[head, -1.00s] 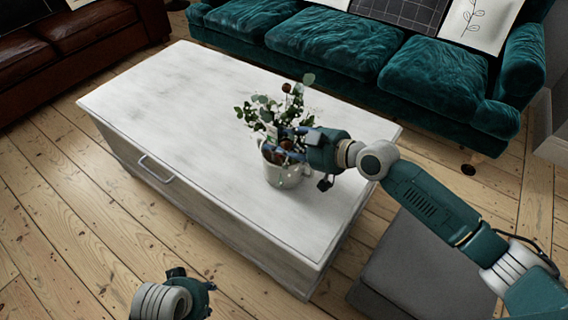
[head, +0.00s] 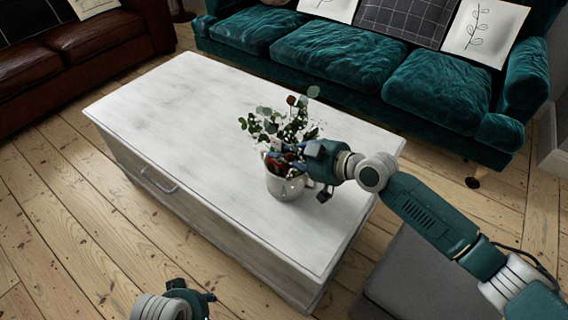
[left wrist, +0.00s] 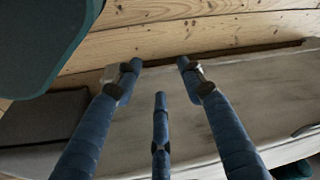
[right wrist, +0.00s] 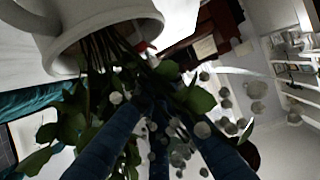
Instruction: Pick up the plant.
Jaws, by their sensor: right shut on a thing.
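The plant (head: 268,127) has green leafy stems in a white, mug-like pot (head: 284,189) at the near right part of the white coffee table (head: 190,105). My right gripper (head: 290,162) is at the stems just above the pot rim and is shut on the plant. In the right wrist view the stems and leaves (right wrist: 75,125) surround the blue fingers (right wrist: 155,110), and the white pot (right wrist: 105,22) is at the top left. Whether the pot touches the table is hard to tell. My left gripper (left wrist: 160,80) is open and empty, its three fingers spread.
A teal sofa (head: 330,45) stands behind the table, and a brown leather sofa (head: 90,50) is at the upper left. A grey block-like seat (head: 410,275) is on the floor at the lower right. Floorboards (head: 60,210) are clear at the left.

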